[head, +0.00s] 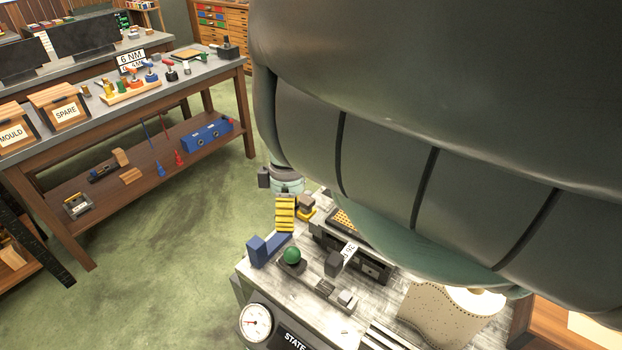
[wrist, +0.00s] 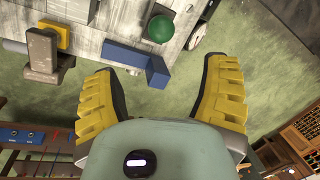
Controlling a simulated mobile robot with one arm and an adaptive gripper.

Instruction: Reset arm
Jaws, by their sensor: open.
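My gripper (wrist: 161,70) is open, with its two yellow ribbed fingers spread wide and nothing held between them. In the head view, a yellow finger of my gripper (head: 285,212) shows beside the far left edge of the machine table (head: 312,303). The large dark green part of my arm fills the upper right and hides much of that table. In the wrist view, a blue L-shaped block (wrist: 136,58) on the table edge lies beyond the fingertips; contact is not visible.
A green ball knob (head: 291,255) stands by the blue block (head: 257,250). A pressure gauge (head: 255,322) is on the table's front. A workbench (head: 75,125) at the left carries wooden boxes and tools, with a lower shelf. Green floor (head: 190,240) between them is clear.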

